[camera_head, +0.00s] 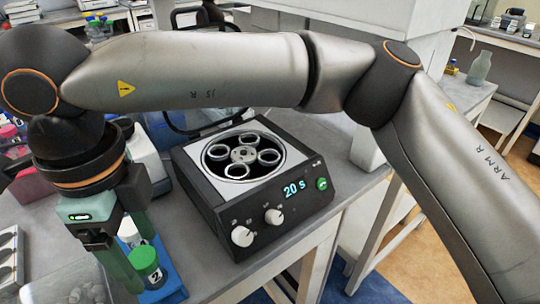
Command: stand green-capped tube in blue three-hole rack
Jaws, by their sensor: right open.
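The green-capped tube (147,263), marked with a 2, is upright at the lower left in the head view. It appears to stand in the blue three-hole rack (174,287), though its lower part is hidden. A white-capped tube (130,232) is just behind it, partly hidden by my gripper. My right gripper (138,262) points down over the rack with its green fingers apart, one in front at the left of the green cap and one behind. I cannot tell whether a finger touches the cap. My left gripper is not in view.
A black centrifuge (262,192) reading 20 s, with an open rotor, stands right of the rack. A grey tray with holes (8,258) is at the left edge. My right arm spans the picture above the bench. Bare bench top (205,258) lies between rack and centrifuge.

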